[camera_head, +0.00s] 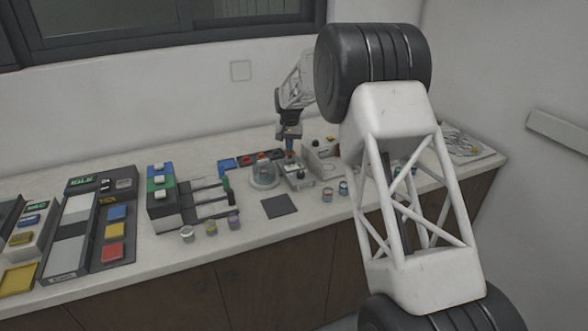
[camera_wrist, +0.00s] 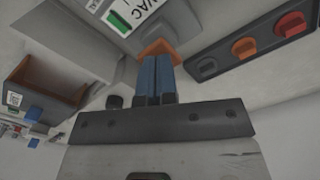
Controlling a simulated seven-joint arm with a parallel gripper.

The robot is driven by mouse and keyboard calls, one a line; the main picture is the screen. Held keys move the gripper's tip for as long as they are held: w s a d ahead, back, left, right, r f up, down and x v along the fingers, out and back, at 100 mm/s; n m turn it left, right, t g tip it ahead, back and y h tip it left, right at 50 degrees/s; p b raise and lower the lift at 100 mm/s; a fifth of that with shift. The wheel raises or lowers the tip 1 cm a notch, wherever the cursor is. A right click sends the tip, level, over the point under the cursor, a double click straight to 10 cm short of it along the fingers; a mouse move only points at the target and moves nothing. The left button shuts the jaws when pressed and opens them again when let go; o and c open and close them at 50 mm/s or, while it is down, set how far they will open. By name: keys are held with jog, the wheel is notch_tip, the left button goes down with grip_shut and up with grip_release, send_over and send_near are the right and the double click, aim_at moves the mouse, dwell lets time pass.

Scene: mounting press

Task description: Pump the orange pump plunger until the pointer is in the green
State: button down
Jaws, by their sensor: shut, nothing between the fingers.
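My gripper (camera_wrist: 159,64) has its blue fingers shut together, with nothing between them. Its tips overlap the orange plunger (camera_wrist: 158,47) in the wrist view; I cannot tell whether they touch it. The plunger's lower part is hidden behind the fingers. A white label or gauge face marked "VAC" with a green patch (camera_wrist: 119,22) is just left of the plunger, partly cut off by the frame. I see no pointer on it. In the head view, my gripper (camera_head: 289,147) is over the small grey unit (camera_head: 298,178) beside the glass dome, and the plunger cannot be made out.
A dark panel with orange and red knobs (camera_wrist: 245,46) lies right of the plunger. In the head view, the glass dome (camera_head: 264,173) stands close on the left and a grey box (camera_head: 322,157) on the right. A dark square mat (camera_head: 279,207) lies in front.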

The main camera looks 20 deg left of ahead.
jog(key=shift+r, duration=1.1)
jog(key=shift+r, duration=0.1)
jog(key=shift+r, duration=2.35)
